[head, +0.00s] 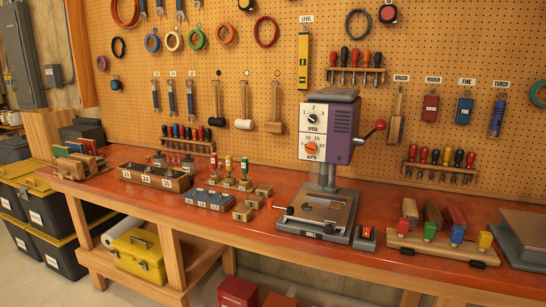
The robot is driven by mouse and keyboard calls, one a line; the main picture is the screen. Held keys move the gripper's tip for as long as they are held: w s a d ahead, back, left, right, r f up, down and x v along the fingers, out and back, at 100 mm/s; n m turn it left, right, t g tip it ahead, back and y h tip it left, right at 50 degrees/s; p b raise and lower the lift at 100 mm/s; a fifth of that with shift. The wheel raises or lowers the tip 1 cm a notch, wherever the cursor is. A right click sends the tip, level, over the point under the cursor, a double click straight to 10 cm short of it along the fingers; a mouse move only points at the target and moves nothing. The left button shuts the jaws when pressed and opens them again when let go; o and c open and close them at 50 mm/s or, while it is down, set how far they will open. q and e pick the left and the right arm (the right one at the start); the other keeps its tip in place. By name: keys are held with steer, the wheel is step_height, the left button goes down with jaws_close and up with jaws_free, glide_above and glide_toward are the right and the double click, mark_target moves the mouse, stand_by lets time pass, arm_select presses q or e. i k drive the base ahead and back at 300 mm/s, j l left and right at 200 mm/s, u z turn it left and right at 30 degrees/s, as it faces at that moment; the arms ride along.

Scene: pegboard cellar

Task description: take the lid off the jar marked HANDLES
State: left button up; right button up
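Neither of my grippers is in view.
A purple drill press (328,132) stands mid-bench. A blue block tray (208,200) and wooden stands with coloured-handled tools (243,168) are right of the box. A clamp rack (440,248) sits at right. Bare bench shows along the front edge.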

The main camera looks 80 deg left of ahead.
mark_target(159, 155)
steer(key=u, duration=3.5)
steer(key=z, duration=0.15)
steer(key=i+j+z, duration=0.25)
steer(key=i+z, duration=0.15)
steer(key=i+j+z, duration=0.4)
steer(key=k+l, duration=0.05)
steer(key=k, duration=0.05)
